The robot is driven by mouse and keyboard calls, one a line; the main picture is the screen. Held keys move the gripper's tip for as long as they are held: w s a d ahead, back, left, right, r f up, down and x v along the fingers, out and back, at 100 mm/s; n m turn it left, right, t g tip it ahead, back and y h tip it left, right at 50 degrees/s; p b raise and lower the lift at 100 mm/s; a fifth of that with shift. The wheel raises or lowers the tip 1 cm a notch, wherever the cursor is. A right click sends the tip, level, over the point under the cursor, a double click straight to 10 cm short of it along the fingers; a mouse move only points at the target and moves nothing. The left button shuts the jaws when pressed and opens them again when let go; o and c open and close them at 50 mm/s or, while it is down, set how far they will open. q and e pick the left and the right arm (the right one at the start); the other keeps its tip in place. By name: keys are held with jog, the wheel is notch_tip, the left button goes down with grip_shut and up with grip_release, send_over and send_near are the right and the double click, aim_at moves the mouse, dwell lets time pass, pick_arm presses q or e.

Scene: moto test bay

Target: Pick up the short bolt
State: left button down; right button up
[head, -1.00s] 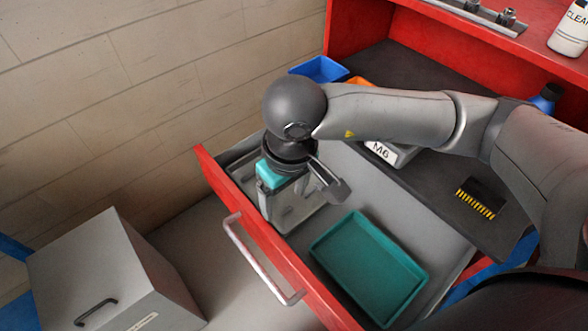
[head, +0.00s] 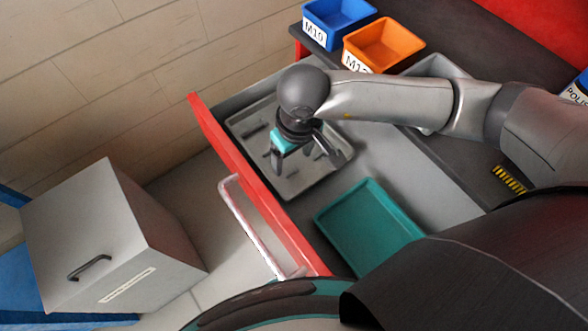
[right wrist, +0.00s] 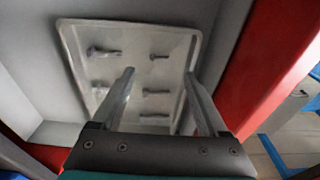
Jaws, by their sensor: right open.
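My right gripper (head: 303,162) is open and empty, pointing down over the grey tray (head: 299,192) in the open drawer. In the right wrist view, its two fingers (right wrist: 160,74) frame the middle of the same tray (right wrist: 68,48). Several bolts lie apart in the tray, including one at upper left (right wrist: 103,52), a small one at upper right (right wrist: 158,57) and one between the fingers (right wrist: 156,91). The small upper-right bolt looks the shortest, but I cannot be sure. In the head view the arm and gripper hide part of the tray. My left gripper is not in view.
A teal tray (head: 370,232) lies beside the grey tray in the drawer, behind the red drawer front (head: 255,190). Blue (head: 345,22) and orange (head: 388,45) bins stand on the dark bench. A grey box with a handle (head: 110,225) stands at left.

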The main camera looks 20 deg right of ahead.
aim_at(292, 173)
notch_tip(292, 173, down, 5)
jog(key=shift+w+f, duration=0.15)
jog(key=shift+f, duration=0.05)
grip_shut()
dwell(0.7)
